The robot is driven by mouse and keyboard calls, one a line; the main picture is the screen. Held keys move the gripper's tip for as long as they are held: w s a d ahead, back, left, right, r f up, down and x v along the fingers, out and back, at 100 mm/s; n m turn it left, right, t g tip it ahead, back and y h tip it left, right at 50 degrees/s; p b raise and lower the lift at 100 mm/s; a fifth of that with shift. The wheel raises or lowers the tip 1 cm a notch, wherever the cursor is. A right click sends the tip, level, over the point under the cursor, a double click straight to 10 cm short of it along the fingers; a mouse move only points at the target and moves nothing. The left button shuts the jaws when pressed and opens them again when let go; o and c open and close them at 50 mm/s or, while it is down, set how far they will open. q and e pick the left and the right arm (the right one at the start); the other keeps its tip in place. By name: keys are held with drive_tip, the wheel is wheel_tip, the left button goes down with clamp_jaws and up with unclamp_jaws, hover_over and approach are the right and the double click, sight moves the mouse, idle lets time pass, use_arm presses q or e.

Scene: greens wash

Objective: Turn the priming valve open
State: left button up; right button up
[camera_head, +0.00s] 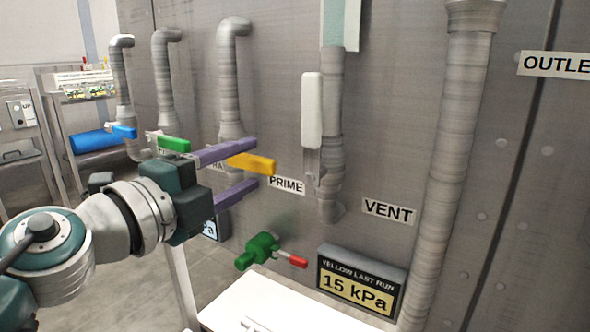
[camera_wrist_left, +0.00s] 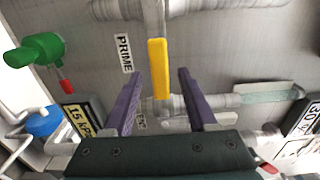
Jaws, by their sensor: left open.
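The yellow valve handle (camera_head: 252,164) lies across its upright pipe, beside the PRIME label (camera_head: 286,186). In the left wrist view the yellow handle (camera_wrist_left: 158,68) and the PRIME label (camera_wrist_left: 124,53) show side by side. My left gripper (camera_head: 256,163) is open, with its purple fingers above and below the handle in the head view. In the wrist view the left gripper (camera_wrist_left: 161,73) has one finger on each side of the handle, with clear gaps, and touches neither side. The handle's pivot is partly hidden by the upper finger. My right gripper does not show.
A green handle (camera_head: 174,144) and a blue handle (camera_head: 124,131) sit on pipes to the left. A white handle (camera_head: 312,111) is on the VENT pipe. Below are a green valve with a red lever (camera_head: 262,250) and a 15 kPa display (camera_head: 357,284).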

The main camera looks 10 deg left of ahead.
use_arm(q)
drive_tip(key=shift+c, duration=0.2)
clamp_jaws()
idle(0.3)
idle(1.0)
